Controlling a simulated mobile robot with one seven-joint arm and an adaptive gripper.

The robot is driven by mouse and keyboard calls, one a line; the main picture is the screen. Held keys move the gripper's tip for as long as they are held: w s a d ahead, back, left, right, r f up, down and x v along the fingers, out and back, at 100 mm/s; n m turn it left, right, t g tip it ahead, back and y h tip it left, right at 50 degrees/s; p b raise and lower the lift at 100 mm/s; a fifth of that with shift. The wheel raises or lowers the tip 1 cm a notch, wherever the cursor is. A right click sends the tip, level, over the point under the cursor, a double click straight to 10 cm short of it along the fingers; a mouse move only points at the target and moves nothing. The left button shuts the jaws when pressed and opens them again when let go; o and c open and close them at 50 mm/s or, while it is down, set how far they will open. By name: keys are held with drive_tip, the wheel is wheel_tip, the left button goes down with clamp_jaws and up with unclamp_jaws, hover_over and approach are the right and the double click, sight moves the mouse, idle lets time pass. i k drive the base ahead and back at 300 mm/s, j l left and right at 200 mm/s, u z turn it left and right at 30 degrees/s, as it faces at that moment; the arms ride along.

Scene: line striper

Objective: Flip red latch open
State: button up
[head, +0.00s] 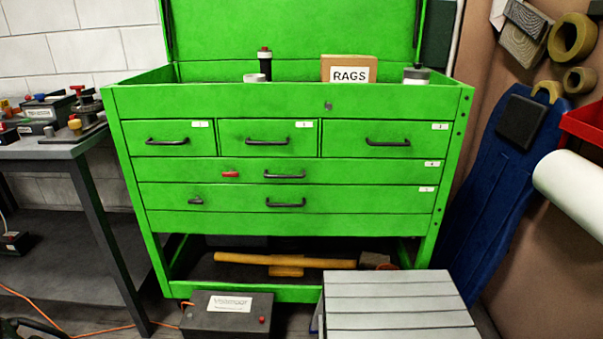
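A small red latch (231,174) sits on the front of a wide drawer in the green tool chest (290,220), left of that drawer's black handle (284,175). It lies roughly horizontal, flat against the drawer face. The picture is too small to tell whether it is open or closed. A similar small dark latch (195,201) sits on the drawer below, left of its handle (286,203). All the drawers look shut. My gripper is not in view.
The chest's lid is up, with a RAGS box (348,70) inside. A workbench (45,148) stands left. A labelled dark box (226,312) and a grey slatted box (397,303) stand on the floor in front. A blue creeper (490,190) leans right, beside a white roll (575,190).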

sight(231, 173)
drive_tip(key=i+j+z, duration=0.15)
drive_tip(key=j, duration=0.15)
drive_tip(key=i+j+z, duration=0.1)
drive_tip(key=j, duration=0.2)
drive_tip(key=i+j+z, duration=0.3)
drive_tip(key=j, duration=0.35)
